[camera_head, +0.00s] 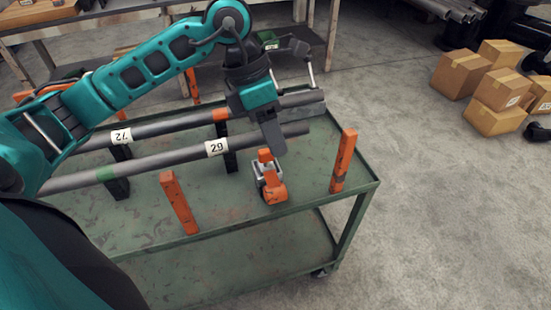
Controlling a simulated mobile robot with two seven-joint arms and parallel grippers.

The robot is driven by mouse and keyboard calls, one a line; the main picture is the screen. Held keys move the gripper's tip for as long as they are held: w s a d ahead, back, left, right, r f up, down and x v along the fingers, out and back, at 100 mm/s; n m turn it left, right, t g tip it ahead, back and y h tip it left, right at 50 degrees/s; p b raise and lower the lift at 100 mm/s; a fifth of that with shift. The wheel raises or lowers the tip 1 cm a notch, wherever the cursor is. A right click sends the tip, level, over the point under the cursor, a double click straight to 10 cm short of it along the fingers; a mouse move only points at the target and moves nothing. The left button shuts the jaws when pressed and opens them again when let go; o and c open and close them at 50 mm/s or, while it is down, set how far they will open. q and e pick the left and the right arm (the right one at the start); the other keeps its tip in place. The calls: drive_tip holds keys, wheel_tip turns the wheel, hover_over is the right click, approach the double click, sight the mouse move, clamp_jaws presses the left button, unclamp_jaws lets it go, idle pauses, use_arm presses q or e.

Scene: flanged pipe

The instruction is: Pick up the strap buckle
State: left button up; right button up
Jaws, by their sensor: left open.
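The strap buckle (269,180), orange with a pale metal frame, rests on the green cart top near its right end. My left gripper (291,118) is above and behind it, over the ends of two pipes. Its jaws are spread wide, with one dark finger pointing down just behind the buckle and the other farther back and to the right. The gripper appears empty, and the nearer finger seems apart from the buckle. My right gripper is not in view.
Grey pipes labelled 29 (180,156) and 72 (170,128) lie across dark supports on the cart (230,210). Orange posts stand left (180,203) and right (343,160) of the buckle. Cardboard boxes (495,105) sit on the floor at right. A workbench is behind.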

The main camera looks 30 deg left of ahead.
use_arm(q)
drive_tip(key=w+a+y, duration=0.2)
drive_tip(key=a+y, duration=0.1)
drive_tip(key=a, duration=0.3)
hover_over(266, 150)
drive_tip(key=s+a, duration=0.1)
drive_tip(key=s, duration=0.1)
drive_tip(key=shift+n+t, duration=0.3)
drive_tip(key=f, duration=0.2)
drive_tip(key=f+b, duration=0.1)
drive_tip(key=f, duration=0.2)
drive_tip(key=shift+w, duration=0.2)
drive_tip(key=shift+w+d+f, duration=0.15)
drive_tip(key=shift+w+f, duration=0.1)
drive_tip(key=shift+f, duration=0.75)
drive_tip(key=shift+w+d+f, duration=0.2)
drive_tip(key=shift+f, duration=0.8)
drive_tip(key=shift+w+d+f, duration=0.15)
drive_tip(key=shift+w+f, duration=0.1)
drive_tip(key=shift+f, duration=0.75)
drive_tip(key=shift+r, duration=0.1)
clamp_jaws()
